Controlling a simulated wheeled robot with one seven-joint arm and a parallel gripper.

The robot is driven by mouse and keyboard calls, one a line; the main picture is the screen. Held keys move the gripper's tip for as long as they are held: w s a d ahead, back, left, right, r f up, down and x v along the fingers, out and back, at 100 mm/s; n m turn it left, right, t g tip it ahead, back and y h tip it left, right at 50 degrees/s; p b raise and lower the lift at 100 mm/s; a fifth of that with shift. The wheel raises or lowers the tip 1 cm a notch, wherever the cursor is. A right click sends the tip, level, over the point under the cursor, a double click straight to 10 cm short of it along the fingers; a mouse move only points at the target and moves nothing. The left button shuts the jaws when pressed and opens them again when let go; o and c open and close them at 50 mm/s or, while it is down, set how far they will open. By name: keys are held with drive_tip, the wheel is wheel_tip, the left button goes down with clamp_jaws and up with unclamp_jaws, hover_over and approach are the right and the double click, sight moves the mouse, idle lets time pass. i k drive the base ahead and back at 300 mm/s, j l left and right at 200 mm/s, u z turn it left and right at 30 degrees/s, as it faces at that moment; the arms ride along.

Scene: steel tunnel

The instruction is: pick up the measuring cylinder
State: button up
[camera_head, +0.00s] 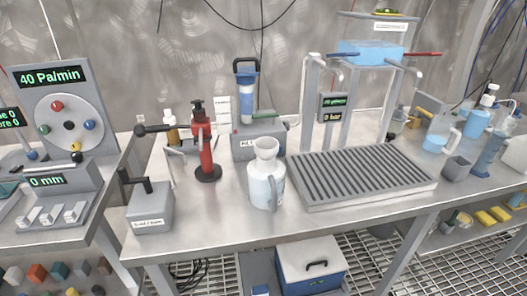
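My gripper is not in view, and nothing is seen holding the cylinder.
A handled jug (265,178) stands at the front middle of the bench. A ribbed grey drain tray (362,178) lies right of it, below a blue-filled tank (370,52). A clear handled jug (437,135) stands near the cylinder.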

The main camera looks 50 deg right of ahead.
sight(506, 122)
drive_tip(key=z, duration=2.1)
